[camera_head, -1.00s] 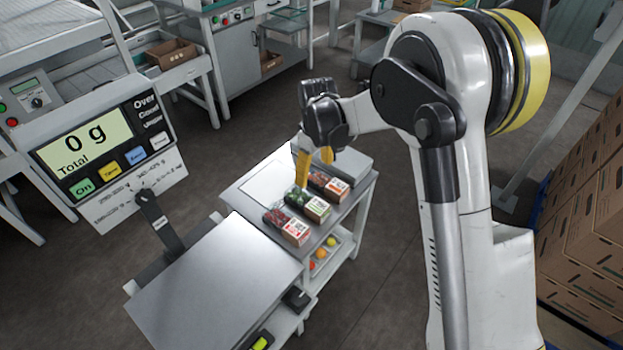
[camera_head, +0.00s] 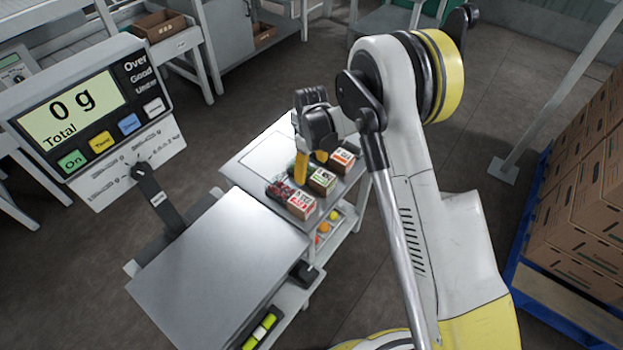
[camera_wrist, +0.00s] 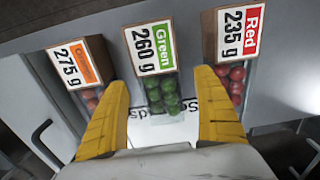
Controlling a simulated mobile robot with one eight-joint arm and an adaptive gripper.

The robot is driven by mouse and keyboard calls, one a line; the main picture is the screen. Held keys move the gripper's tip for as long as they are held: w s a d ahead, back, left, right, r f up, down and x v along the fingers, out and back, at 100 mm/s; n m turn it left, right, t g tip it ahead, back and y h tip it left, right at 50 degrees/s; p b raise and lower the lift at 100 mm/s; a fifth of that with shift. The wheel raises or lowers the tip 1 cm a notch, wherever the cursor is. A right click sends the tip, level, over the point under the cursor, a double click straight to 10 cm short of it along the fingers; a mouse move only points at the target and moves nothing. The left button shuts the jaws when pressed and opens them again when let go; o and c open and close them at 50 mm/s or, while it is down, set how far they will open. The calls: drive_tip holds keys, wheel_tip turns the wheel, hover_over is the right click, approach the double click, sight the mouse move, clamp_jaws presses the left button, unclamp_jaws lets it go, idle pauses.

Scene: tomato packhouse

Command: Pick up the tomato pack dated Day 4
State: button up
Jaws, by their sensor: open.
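Three tomato packs lie in a row on a grey table, each with a boxed label end and tomatoes behind. The wrist view shows an orange-labelled 275 g pack (camera_wrist: 80,65) at left, a green-labelled "Green 260 g" pack (camera_wrist: 150,50) in the middle and a red-labelled "Red 235 g" pack (camera_wrist: 232,35) at right. They also show in the head view, red nearest (camera_head: 300,205), green in the middle (camera_head: 322,181), and orange farthest (camera_head: 342,160). I can read no day date. My gripper (camera_wrist: 162,80) is open and empty; its yellow fingers straddle the green pack in the picture. Contact cannot be told.
A scale display (camera_head: 70,115) reads 0 g at left, beside a bare steel plate (camera_head: 220,265). A lower shelf (camera_head: 325,240) holds loose tomatoes. Cardboard boxes (camera_head: 590,200) are stacked on a blue pallet at right. The floor between is clear.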

drive_tip(key=shift+f, duration=0.85)
drive_tip(key=shift+r, duration=0.1)
drive_tip(key=shift+c, duration=0.6)
drive_tip(key=c, duration=1.4)
